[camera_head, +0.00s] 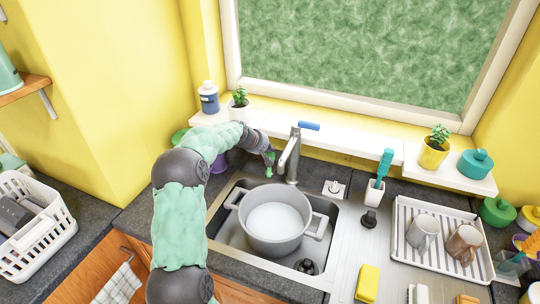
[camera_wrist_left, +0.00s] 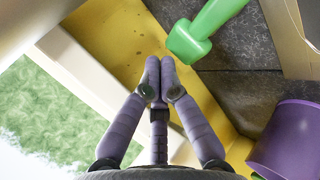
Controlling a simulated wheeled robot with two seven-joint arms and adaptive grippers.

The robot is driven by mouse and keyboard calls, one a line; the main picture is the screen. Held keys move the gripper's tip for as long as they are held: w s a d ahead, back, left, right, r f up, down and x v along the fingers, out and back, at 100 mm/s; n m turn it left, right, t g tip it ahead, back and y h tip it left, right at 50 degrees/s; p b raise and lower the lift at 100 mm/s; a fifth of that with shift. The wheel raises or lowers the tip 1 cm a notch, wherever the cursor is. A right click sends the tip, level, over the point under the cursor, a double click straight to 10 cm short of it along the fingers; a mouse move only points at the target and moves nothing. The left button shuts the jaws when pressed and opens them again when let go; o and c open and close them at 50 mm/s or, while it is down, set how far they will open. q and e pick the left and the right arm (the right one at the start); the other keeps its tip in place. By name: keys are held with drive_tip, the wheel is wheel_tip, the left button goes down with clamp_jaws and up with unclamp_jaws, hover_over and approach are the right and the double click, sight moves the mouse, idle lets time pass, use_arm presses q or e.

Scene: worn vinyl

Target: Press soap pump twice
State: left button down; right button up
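My left gripper (camera_head: 266,150) is in front of the window sill, left of the faucet. In the left wrist view its two fingers (camera_wrist_left: 160,75) are together at the tips, with nothing seen between them. A green piece (camera_head: 270,158) shows just by the fingertips in the head view. A green part with a flared end (camera_wrist_left: 205,30) shows beyond the tips in the wrist view, apart from them in the picture; it may be the soap pump, but I cannot tell for sure. The forearm hides part of this area. My right gripper is not in view.
A purple container (camera_wrist_left: 290,140) stands nearby, partly behind my arm. A grey pot (camera_head: 274,243) sits in the sink, right of my arm. The faucet (camera_head: 290,158) stands close to the gripper. A blue-and-white bottle (camera_head: 208,98) and plant (camera_head: 239,105) are on the sill.

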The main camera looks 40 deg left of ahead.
use_arm(q)
drive_tip(key=shift+r+p, duration=2.2)
drive_tip(key=shift+r, duration=0.4)
drive_tip(key=shift+f, duration=0.1)
wheel_tip(320, 180, up, 4)
drive_tip(key=p, duration=0.7)
drive_tip(key=shift+f, duration=0.1)
drive_tip(key=shift+f, duration=0.2)
wheel_tip(320, 180, down, 8)
drive_tip(key=b, duration=0.7)
drive_tip(key=shift+f, duration=0.2)
